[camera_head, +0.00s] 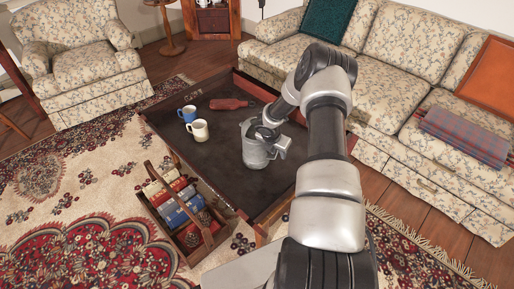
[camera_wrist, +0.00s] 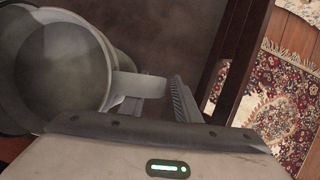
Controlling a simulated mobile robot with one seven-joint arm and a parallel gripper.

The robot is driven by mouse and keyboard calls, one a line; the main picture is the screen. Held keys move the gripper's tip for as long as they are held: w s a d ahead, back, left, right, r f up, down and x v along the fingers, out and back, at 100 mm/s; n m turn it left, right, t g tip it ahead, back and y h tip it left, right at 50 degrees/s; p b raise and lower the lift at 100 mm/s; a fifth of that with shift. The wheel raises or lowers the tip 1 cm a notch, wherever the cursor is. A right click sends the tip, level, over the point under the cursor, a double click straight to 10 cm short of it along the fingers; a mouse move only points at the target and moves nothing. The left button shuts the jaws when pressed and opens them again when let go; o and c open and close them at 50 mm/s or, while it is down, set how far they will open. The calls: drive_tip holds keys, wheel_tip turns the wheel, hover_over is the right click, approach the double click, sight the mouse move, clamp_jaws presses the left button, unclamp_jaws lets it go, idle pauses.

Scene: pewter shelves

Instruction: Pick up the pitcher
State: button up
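The grey metal pitcher (camera_head: 255,152) stands upright on the dark coffee table, near the sofa side. My gripper (camera_head: 277,143) is at its right side, by the handle, and hides part of it. In the wrist view the pitcher's round open mouth (camera_wrist: 45,70) fills the left side, and its pale handle (camera_wrist: 124,86) reaches right toward my gripper (camera_wrist: 160,100). One ridged finger shows just right of the handle. The other finger cannot be made out clearly, so I cannot tell whether the fingers grip the handle.
The dark coffee table (camera_head: 215,165) has a raised wooden rim. A blue mug (camera_head: 187,114), a cream mug (camera_head: 199,130) and a red bottle (camera_head: 229,104) are on it, left of and behind the pitcher. A wooden carrier with books (camera_head: 178,205) stands at its near left. A floral sofa (camera_head: 400,60) is behind.

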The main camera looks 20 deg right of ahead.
drive_tip(key=shift+f, duration=0.1)
drive_tip(key=shift+c, duration=0.2)
clamp_jaws()
idle(1.1)
drive_tip(key=shift+w+r, duration=0.15)
drive_tip(key=shift+r, duration=0.1)
